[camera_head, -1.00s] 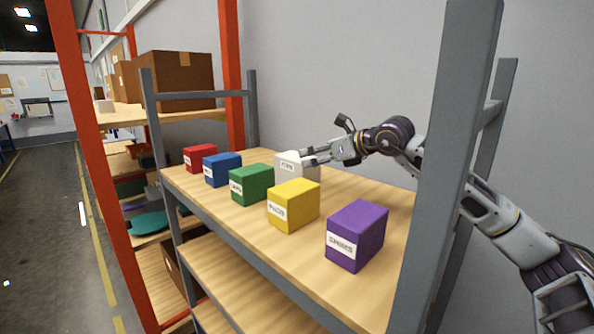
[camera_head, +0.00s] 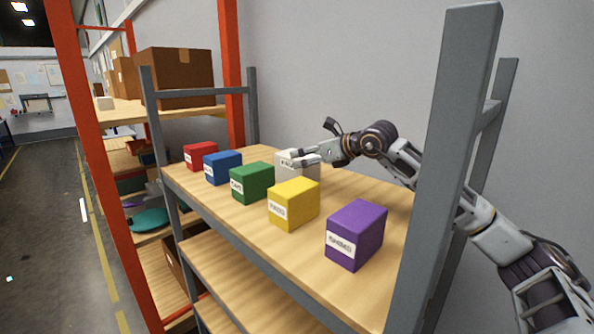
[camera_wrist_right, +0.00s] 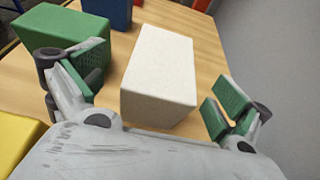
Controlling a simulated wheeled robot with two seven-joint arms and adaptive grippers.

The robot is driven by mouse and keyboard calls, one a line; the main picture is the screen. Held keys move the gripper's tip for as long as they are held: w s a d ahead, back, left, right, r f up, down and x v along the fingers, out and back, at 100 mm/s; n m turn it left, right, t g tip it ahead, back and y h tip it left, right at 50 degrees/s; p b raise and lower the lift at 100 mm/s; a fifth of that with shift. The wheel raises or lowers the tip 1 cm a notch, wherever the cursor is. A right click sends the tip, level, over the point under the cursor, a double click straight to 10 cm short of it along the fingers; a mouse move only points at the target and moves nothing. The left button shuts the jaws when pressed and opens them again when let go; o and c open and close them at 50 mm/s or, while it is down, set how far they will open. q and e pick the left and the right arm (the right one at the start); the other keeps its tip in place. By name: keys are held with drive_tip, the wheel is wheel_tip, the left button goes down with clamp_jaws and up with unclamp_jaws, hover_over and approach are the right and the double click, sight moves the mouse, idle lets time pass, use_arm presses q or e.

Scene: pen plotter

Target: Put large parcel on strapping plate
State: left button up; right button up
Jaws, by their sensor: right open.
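A white box (camera_head: 305,171) stands on the wooden shelf top behind a row of coloured boxes. In the right wrist view the white box (camera_wrist_right: 160,78) sits between the spread, open fingers of the right gripper (camera_wrist_right: 150,95), with gaps on both sides. Large brown cardboard boxes (camera_head: 175,82) stand on the neighbouring rack; I cannot tell whether one is the large parcel. No strapping plate is recognisable. My left gripper is out of view.
Red (camera_head: 201,156), blue (camera_head: 223,169), green (camera_head: 252,184), yellow (camera_head: 294,204) and purple (camera_head: 356,235) boxes line the shelf's front. Grey uprights (camera_head: 455,130) stand at the shelf corners, one in front of my right arm. An open aisle (camera_head: 50,240) lies left.

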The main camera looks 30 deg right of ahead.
sight(304, 157)
drive_tip(key=shift+p+x, duration=0.7)
drive_tip(key=shift+x, duration=0.6)
drive_tip(key=shift+d+p+x, duration=0.25)
drive_tip(key=shift+p+x, duration=0.1)
drive_tip(key=shift+x, duration=0.8)
drive_tip(key=c, duration=1.3)
drive_tip(key=shift+o, duration=0.2)
